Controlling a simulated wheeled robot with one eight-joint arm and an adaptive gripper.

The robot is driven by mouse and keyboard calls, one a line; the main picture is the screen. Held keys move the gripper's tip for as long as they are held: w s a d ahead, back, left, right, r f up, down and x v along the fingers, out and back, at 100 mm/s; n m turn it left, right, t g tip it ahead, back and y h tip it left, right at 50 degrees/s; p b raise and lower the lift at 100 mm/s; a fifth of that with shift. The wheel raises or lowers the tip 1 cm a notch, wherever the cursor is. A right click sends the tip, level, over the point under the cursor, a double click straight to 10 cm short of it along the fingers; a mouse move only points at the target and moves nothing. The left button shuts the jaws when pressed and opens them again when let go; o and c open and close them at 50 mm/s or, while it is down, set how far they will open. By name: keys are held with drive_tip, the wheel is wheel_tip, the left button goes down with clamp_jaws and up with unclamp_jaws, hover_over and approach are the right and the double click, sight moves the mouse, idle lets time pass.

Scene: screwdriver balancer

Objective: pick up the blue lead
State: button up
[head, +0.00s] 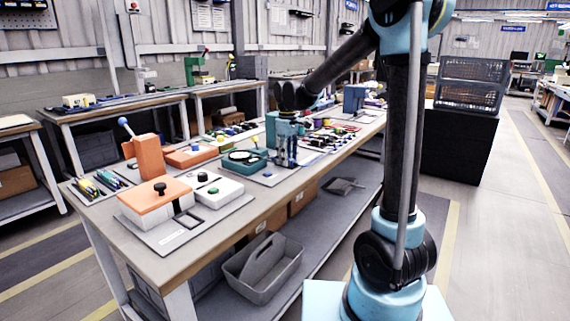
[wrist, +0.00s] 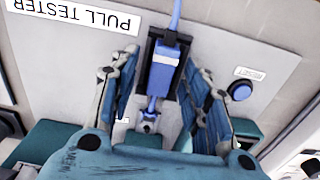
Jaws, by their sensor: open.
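The blue lead (wrist: 164,74) shows in the wrist view as a blue plug-like body in a dark holder, with a blue cable running up from it and a narrower metal-and-blue end below. It stands out against a grey panel marked PULL TESTER. My gripper (wrist: 166,66) is open, with one finger on each side of the lead and visible gaps to both. In the head view my gripper (head: 286,159) points down over the workbench, by a teal machine. I cannot make out the lead in the head view.
A round blue button (wrist: 240,90) labelled RESET sits right of the fingers. On the workbench (head: 262,194) are an orange-topped box (head: 154,195), a white box (head: 213,188) and a teal unit with a dial (head: 243,160). A grey tote (head: 262,268) is on the lower shelf.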

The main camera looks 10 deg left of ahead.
drive_tip(key=shift+c, duration=0.5)
clamp_jaws()
